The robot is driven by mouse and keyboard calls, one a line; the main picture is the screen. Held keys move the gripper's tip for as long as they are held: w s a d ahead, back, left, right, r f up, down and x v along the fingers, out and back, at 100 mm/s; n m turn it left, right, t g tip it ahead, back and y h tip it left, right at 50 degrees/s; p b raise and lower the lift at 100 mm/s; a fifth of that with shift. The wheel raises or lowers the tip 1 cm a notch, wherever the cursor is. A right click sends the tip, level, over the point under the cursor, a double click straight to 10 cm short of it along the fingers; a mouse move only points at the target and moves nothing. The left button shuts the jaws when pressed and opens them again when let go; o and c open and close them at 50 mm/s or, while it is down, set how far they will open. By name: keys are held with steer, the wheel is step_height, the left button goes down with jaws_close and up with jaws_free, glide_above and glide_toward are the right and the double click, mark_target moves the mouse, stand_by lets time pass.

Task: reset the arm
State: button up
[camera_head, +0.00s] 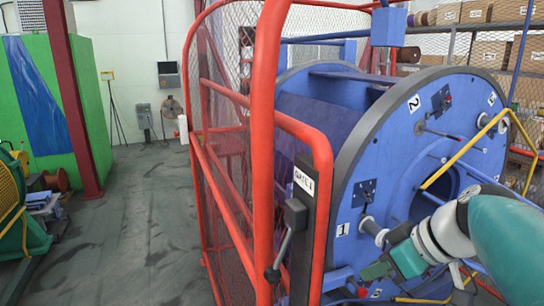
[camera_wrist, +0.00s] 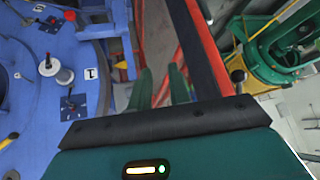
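My arm (camera_head: 500,240) enters the head view at the lower right, teal with a white and grey wrist. My gripper (camera_head: 370,280) points left, in front of the lower part of the blue strander drum (camera_head: 375,130). In the wrist view, the two green fingers of my gripper (camera_wrist: 160,78) stand apart with a gap between them. Nothing shows between them, so it is open and empty. The drum's face (camera_wrist: 30,110), with a plate marked 1, lies left of the fingers. No contact is visible.
An orange-red mesh guard gate (camera_head: 262,150) with a lever handle (camera_head: 287,240) stands beside the drum. A yellow bar (camera_head: 465,150) crosses the drum face. Shelves with boxes (camera_head: 490,52) stand behind at right. Grey floor (camera_head: 150,215) is open at left, beside green machinery (camera_head: 20,215).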

steer(key=s+a+f+m+h, duration=0.3)
steer(key=s+f+m+h, duration=0.2)
steer(key=s+f+m, duration=0.2)
steer(key=shift+s+f+m+h, duration=0.35)
steer(key=shift+s+f, duration=0.6)
steer(key=shift+s, duration=0.55)
steer(key=shift+s, duration=0.1)
